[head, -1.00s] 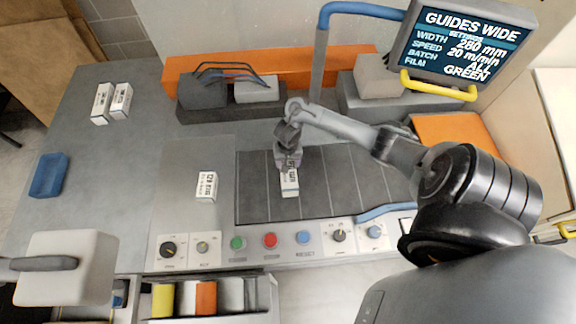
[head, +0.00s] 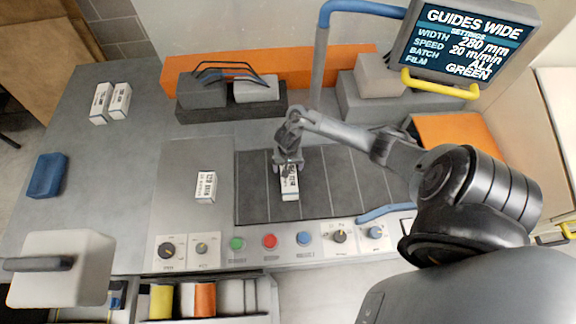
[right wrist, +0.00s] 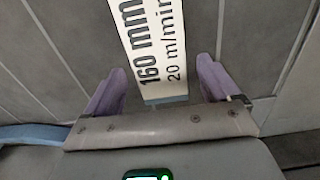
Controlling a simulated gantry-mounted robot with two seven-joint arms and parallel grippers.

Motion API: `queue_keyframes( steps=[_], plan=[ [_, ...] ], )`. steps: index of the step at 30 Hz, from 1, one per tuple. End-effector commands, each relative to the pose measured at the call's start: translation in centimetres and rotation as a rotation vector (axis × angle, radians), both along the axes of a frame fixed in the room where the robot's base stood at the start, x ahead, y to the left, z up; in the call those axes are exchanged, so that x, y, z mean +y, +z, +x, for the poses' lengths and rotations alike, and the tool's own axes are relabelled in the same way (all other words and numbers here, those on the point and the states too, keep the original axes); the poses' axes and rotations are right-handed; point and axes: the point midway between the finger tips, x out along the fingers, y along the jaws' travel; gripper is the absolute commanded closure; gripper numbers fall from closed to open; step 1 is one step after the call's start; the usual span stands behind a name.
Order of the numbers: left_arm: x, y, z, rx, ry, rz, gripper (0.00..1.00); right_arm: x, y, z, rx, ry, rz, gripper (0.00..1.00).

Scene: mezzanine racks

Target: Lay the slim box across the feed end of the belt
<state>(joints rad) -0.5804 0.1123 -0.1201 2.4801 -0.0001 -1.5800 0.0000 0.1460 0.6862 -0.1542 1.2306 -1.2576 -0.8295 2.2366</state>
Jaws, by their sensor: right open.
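A slim white box (head: 290,183) with black print lies on the dark belt (head: 340,185), near its left end. Its long side runs along the belt's dividing lines. In the right wrist view the box (right wrist: 155,45) reads "160 mm, 20 m/min". My right gripper (head: 288,167) is over the box's far part. In the wrist view its two purple fingers (right wrist: 161,85) stand apart on either side of the box, with gaps on both sides. My left gripper is not in view.
Another white box (head: 206,186) lies on the plate left of the belt; two more (head: 110,102) stand at back left. A control panel (head: 270,246) runs along the front. A screen (head: 463,45) reads "GUIDES WIDE, 280 mm".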

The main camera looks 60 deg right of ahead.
Motion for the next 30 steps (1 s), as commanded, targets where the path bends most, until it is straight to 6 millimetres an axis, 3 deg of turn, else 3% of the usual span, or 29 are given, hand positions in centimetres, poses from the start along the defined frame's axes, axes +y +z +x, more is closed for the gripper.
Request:
queue_keyframes(
  steps=[6,11,24,30],
  plan=[
    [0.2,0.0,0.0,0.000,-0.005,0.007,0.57,0.0,0.2,0.0,-0.001,0.001,-0.001,0.11],
    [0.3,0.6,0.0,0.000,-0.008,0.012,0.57,0.0,1.7,0.1,-0.002,0.001,0.000,0.11],
    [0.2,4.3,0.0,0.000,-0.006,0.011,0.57,-0.1,9.8,0.1,-0.002,0.002,-0.003,0.11],
    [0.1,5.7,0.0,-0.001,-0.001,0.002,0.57,0.0,11.7,0.1,-0.002,0.003,-0.003,0.11]
  ],
)
